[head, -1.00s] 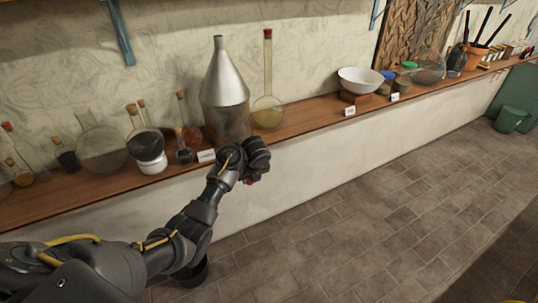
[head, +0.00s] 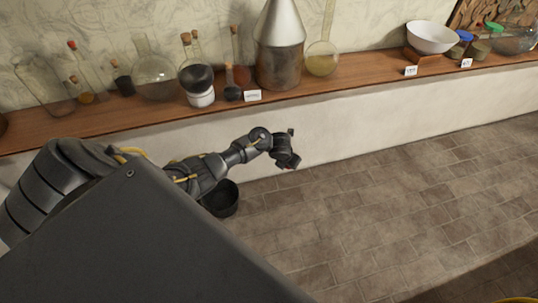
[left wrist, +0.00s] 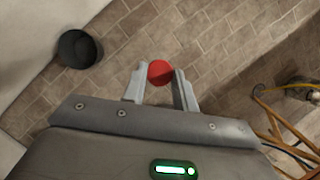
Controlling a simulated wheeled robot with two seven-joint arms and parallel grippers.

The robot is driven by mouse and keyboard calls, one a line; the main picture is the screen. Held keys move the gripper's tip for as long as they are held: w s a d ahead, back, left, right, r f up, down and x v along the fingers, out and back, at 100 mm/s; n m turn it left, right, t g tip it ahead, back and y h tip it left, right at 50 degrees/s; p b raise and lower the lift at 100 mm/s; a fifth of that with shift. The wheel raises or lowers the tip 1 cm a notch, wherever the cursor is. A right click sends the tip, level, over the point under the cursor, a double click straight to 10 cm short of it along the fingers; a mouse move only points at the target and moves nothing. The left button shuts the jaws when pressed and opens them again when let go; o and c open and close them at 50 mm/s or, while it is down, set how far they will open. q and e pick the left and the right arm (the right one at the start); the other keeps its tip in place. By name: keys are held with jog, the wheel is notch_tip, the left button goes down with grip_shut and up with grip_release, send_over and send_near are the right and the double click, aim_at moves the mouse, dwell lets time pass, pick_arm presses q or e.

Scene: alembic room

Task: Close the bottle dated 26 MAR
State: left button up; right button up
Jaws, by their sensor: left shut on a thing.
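My left gripper (head: 287,160) is out over the floor in front of the shelf ledge. In the left wrist view its fingers (left wrist: 160,85) are shut on a small round red stopper (left wrist: 160,72). No date can be read on any bottle, so I cannot tell which one is dated 26 MAR. A clear bottle (head: 45,85) at the far left and a round clear flask (head: 155,78) show no stopper. A long-necked flask with yellow liquid (head: 322,60) has its top cut off by the frame. My right gripper is not in view.
The wooden ledge (head: 130,117) also carries several corked flasks, a metal-topped vessel (head: 278,50), a white bowl (head: 431,37) and small label cards (head: 253,95). A black bucket (head: 221,198) stands on the floor by the wall. The tiled floor (head: 400,200) to the right is clear.

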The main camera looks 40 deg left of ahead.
pick_arm(q)
jog(key=w+d+r+m+h, duration=0.2)
jog(key=w+d+r+m, duration=0.3)
jog(key=d+r, duration=0.35)
jog(key=s+d+r+m+g+h, duration=0.1)
jog(key=s+d+r+m+g, duration=0.1)
jog(key=d+r+m, duration=0.65)
jog(key=s+d+r+m+g+h, duration=0.15)
jog(key=d+r+m, duration=0.25)
jog(key=r, duration=0.9)
jog(key=s+a+r+m+g, duration=0.3)
jog(key=s+m, duration=0.4)
jog(key=s, duration=0.1)
jog(key=s+a+f+m+b, duration=0.2)
jog(key=s+a+f+b, duration=0.5)
jog(key=f+b, duration=0.2)
jog(key=shift+s+f+g, duration=0.2)
jog(key=shift+f+g, duration=0.25)
jog(key=shift+f, duration=0.2)
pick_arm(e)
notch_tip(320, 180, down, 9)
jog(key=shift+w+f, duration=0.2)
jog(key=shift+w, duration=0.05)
pick_arm(q)
jog(key=shift+a+y, duration=0.1)
jog(key=shift+y, duration=0.15)
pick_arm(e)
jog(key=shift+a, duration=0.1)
